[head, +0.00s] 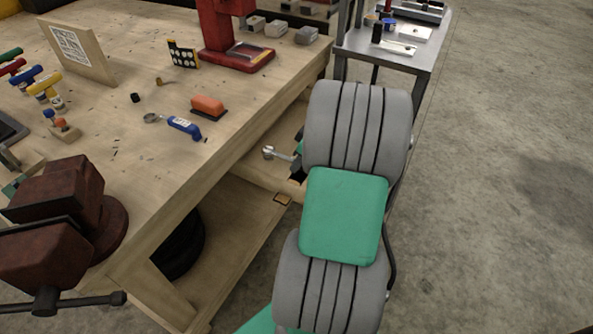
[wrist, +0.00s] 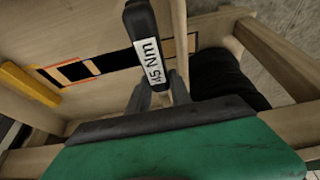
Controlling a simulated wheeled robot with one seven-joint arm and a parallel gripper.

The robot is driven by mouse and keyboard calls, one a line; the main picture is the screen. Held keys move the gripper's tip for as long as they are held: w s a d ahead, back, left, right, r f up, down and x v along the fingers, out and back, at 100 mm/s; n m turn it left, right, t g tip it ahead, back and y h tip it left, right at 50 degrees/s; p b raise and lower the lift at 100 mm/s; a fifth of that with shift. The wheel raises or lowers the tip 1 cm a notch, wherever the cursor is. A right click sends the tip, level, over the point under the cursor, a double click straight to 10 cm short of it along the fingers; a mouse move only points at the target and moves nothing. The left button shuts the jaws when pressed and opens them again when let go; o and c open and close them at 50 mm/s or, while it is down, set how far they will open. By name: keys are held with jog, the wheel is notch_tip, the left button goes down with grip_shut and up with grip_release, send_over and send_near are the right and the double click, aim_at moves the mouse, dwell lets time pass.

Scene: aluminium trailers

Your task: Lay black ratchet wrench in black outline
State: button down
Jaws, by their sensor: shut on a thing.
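The black ratchet wrench (wrist: 143,32) has a white label reading "45 Nm" in the wrist view. My gripper (wrist: 160,88) is shut on it, with a finger on each side of the handle. In the head view the wrench's silver head (head: 268,152) sticks out to the left of my gripper (head: 297,160), over a wooden drawer or shelf at the bench's side. A black outline (wrist: 112,61) with orange edging lies on the wooden surface behind the wrench in the wrist view. The wrench is in front of part of it. Whether they touch, I cannot tell.
A yellow bar (wrist: 30,84) lies left of the outline. Wooden walls (wrist: 265,55) border the space. The workbench (head: 150,205) holds a red vise (head: 60,215), an orange-topped block (head: 208,105) and a blue tool (head: 184,127). A metal cart (head: 392,48) stands behind.

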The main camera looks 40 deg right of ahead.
send_over(293, 176)
jog(key=s, duration=0.2)
jog(key=f, duration=0.4)
jog(key=shift+w+d+f, duration=0.25)
jog(key=shift+d+f, duration=0.1)
jog(key=shift+f, duration=1.45)
jog(key=shift+f+b, duration=0.25)
jog(key=shift+b, duration=0.1)
jog(key=c, duration=1.2)
grip_release()
jog(key=shift+o, duration=0.2)
jog(key=shift+r, duration=0.1)
